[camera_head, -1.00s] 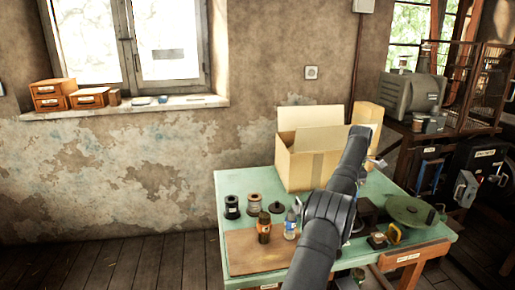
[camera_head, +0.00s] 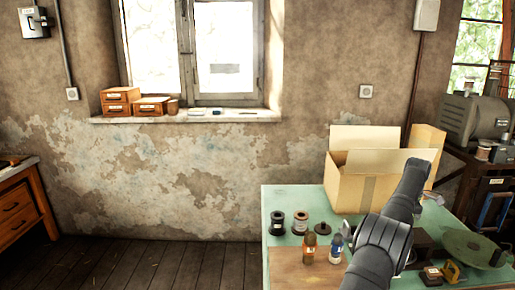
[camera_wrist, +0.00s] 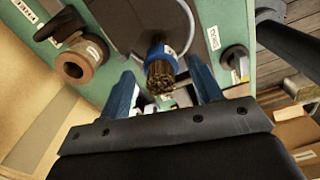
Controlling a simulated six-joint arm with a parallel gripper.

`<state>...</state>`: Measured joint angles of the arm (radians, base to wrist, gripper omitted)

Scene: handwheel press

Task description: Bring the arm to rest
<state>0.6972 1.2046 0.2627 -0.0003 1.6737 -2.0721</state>
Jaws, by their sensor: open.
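My arm reaches over the green table (camera_head: 279,222) from the lower right in the head view. Its far end is beside the open cardboard box (camera_head: 375,188), and the fingertips are hard to make out there. In the wrist view my gripper (camera_wrist: 160,84) is open, its two blue fingers spread apart. A bristle-ended tool with a blue collar (camera_wrist: 161,58) shows beyond and between the fingers. I see no object held. A green wheel-like disc (camera_head: 468,247) lies right of my arm in the head view.
Two spools (camera_head: 277,222) and small bottles (camera_head: 310,248) stand left of my arm, the bottles at a wooden board (camera_head: 290,272). A brown hollow cylinder (camera_wrist: 76,66) shows in the wrist view. A machine (camera_head: 474,118) stands at right. The floor (camera_head: 150,265) left of the table is clear.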

